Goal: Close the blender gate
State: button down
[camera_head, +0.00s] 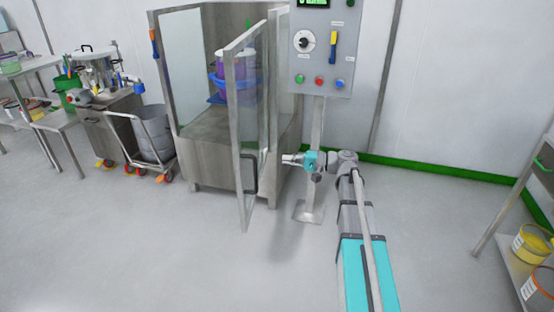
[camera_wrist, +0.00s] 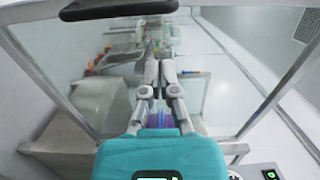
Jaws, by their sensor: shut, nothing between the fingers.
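The blender gate (camera_head: 235,130) is a clear panel in a metal frame. It stands ajar, swung out from the front of the blender enclosure (camera_head: 205,125). A dark bar handle (camera_head: 250,174) is on the gate; a dark bar, probably this handle, crosses the top of the wrist view (camera_wrist: 118,9). Inside the enclosure is a purple and blue vessel (camera_head: 220,80). My gripper (camera_head: 285,159) is just right of the gate in the head view. In the wrist view its fingers (camera_wrist: 160,64) are together and empty, with framed clear panelling beyond them. Whether they touch the gate is unclear.
A control panel (camera_head: 323,45) on a post (camera_head: 315,160) stands right of the enclosure, close to my arm. A cart with a grey bin (camera_head: 152,135) is to the left. A shelf with yellow tubs (camera_head: 530,246) is at far right. The front floor is clear.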

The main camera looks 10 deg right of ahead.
aim_at(247, 157)
jog(key=x, duration=1.3)
jog(key=shift+a+f, duration=0.1)
jog(key=shift+a, duration=0.1)
jog(key=shift+w, duration=0.1)
